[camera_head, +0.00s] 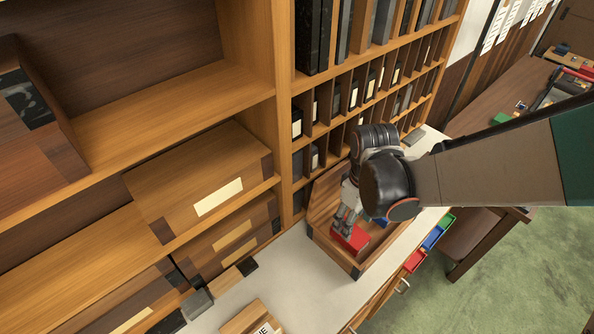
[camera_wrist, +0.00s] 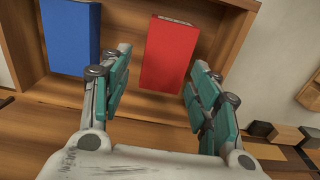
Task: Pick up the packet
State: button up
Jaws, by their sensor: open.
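A red packet (camera_wrist: 170,54) lies in a wooden tray (camera_wrist: 225,50), between and just beyond my gripper's fingertips in the wrist view. My gripper (camera_wrist: 158,72) is open, with one teal-padded finger on each side of the packet's near part. I cannot tell whether either finger touches it. In the head view the red packet (camera_head: 351,238) shows below my gripper (camera_head: 345,215), and my wrist hides part of the tray (camera_head: 340,252). A blue packet (camera_wrist: 70,38) lies in the same tray, left of the left finger.
Tall shelves with pigeonholes (camera_head: 345,85) stand behind the tray. Wooden boxes (camera_head: 205,180) fill the shelf at left. The white counter (camera_head: 290,275) is bare just left of the tray. Small coloured drawers (camera_head: 432,238) stick out at the right front.

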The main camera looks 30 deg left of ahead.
jog(key=f+b, duration=0.1)
jog(key=f, duration=0.1)
jog(key=s+f+b, duration=0.1)
jog(key=f, duration=0.1)
jog(key=shift+d+f, duration=0.1)
jog(key=shift+d, duration=0.05)
jog(key=shift+w+f, duration=0.1)
jog(key=shift+f, duration=0.3)
jog(key=shift+r, duration=0.1)
jog(key=shift+c, duration=0.6)
grip_shut()
